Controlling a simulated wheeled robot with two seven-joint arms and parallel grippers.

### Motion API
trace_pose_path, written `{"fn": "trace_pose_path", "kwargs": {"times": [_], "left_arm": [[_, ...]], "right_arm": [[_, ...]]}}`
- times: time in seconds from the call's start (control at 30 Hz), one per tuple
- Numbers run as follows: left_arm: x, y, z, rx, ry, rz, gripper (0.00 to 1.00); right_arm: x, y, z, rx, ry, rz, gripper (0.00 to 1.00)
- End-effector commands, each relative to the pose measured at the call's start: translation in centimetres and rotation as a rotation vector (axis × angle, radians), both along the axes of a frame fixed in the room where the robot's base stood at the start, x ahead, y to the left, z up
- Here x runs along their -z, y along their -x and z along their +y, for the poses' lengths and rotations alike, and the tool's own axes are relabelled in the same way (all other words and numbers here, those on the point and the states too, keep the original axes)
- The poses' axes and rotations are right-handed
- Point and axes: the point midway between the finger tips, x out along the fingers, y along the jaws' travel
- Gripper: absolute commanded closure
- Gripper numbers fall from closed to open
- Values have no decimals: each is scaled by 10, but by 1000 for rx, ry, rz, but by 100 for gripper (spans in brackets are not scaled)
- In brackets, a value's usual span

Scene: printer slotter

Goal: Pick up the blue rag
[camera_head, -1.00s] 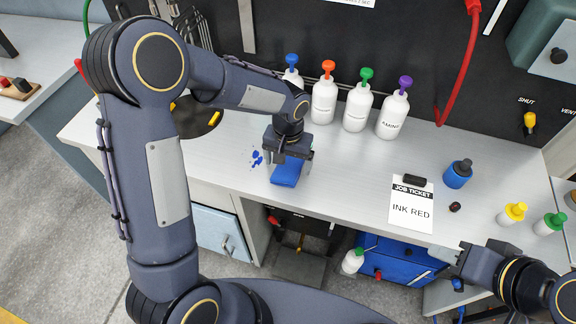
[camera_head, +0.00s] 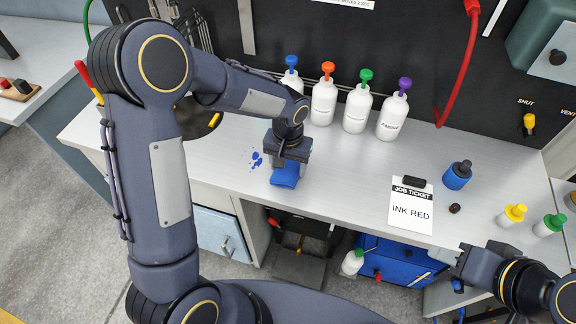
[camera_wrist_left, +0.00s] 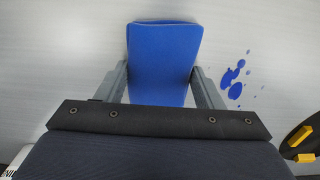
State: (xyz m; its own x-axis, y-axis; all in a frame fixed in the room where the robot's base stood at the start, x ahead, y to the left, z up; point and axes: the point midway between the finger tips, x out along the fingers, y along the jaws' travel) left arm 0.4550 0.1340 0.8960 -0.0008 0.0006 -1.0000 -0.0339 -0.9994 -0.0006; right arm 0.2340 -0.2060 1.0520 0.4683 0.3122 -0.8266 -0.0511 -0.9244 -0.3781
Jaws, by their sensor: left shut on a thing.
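The blue rag (camera_head: 286,174) is a folded blue block at the front edge of the grey bench, under my left gripper (camera_head: 286,166). In the left wrist view the rag (camera_wrist_left: 162,55) lies between the two fingers of my left gripper (camera_wrist_left: 162,88), which are shut on it. I cannot tell whether the rag is clear of the bench. My right gripper (camera_head: 457,262) is at the lower right, in front of the bench and away from the rag; its fingers are too small to judge.
Blue ink spots (camera_head: 257,159) lie just left of the rag. White bottles with coloured tops (camera_head: 323,103) stand behind it. A job ticket reading INK RED (camera_head: 411,206), a blue bottle (camera_head: 457,176) and small yellow-topped (camera_head: 511,215) and green-topped bottles (camera_head: 549,225) are to the right.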

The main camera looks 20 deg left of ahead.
Motion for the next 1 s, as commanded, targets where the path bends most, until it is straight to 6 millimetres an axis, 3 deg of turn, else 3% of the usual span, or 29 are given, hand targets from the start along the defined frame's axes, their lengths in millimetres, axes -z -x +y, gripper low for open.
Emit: {"fn": "trace_pose_path", "kwargs": {"times": [0.27, 0.53, 0.8, 1.0], "left_arm": [[-32, -1, 0, -1, 2, -7, 61], [-89, 19, -48, 7, 3, -9, 61], [-115, 45, -104, 5, 1, -4, 61], [-126, 54, -124, 2, 1, -1, 61]], "right_arm": [[2, 0, 0, 0, 0, 0, 62], [12, 0, 0, 0, 0, 0, 62], [22, 0, 0, 0, 0, 0, 62], [24, 0, 0, 0, 0, 0, 62]]}}
